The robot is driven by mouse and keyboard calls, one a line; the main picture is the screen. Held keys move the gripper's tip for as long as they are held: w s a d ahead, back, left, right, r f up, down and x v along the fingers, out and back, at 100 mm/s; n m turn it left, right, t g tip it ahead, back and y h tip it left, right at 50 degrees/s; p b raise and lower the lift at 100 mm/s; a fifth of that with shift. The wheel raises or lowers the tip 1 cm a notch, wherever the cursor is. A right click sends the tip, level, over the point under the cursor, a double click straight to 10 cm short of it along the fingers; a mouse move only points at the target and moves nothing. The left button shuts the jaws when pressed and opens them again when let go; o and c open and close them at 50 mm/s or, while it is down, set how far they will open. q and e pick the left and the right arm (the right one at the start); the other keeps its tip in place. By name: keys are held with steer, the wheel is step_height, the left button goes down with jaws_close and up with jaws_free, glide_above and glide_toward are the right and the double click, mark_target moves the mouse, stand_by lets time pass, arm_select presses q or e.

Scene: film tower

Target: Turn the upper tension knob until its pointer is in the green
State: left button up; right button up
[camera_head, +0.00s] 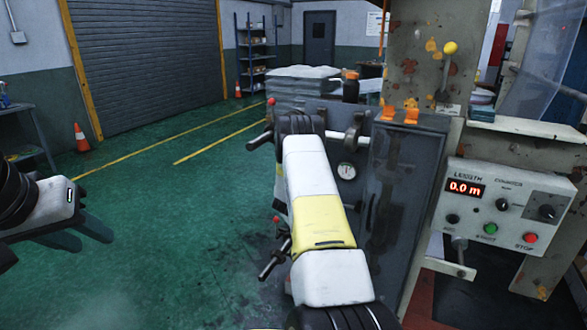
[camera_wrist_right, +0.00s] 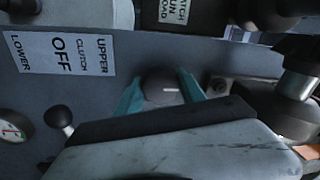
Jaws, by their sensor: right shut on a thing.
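The tension knob (camera_wrist_right: 160,88) is a dark round knob with a pale line on its face, on the grey panel in the right wrist view. My right gripper (camera_wrist_right: 162,92) is shut on it, with one teal finger on each side. In the head view my right arm hides the knob and this gripper. A round white gauge (camera_head: 346,170) shows on the machine front, and a gauge is partly cut off at the left edge of the wrist view (camera_wrist_right: 14,126). Its needle is too small to read. My left gripper (camera_head: 88,236) is open and empty over the floor.
An UPPER/OFF/LOWER clutch label (camera_wrist_right: 60,53) and a ball-ended lever (camera_wrist_right: 61,118) are beside the knob. A control box (camera_head: 505,205) reading 0.0 m stands right. A bar handle (camera_head: 275,262) juts out left of the machine.

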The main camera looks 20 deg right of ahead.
steer(key=shift+w+a+m, duration=0.1)
steer(key=shift+a+m, duration=0.05)
steer(key=shift+m, duration=0.55)
steer(key=shift+r, duration=0.1)
steer(key=o, duration=1.3)
steer(key=shift+o, duration=0.2)
steer(key=v, duration=0.7)
steer(key=shift+s+a, duration=0.25)
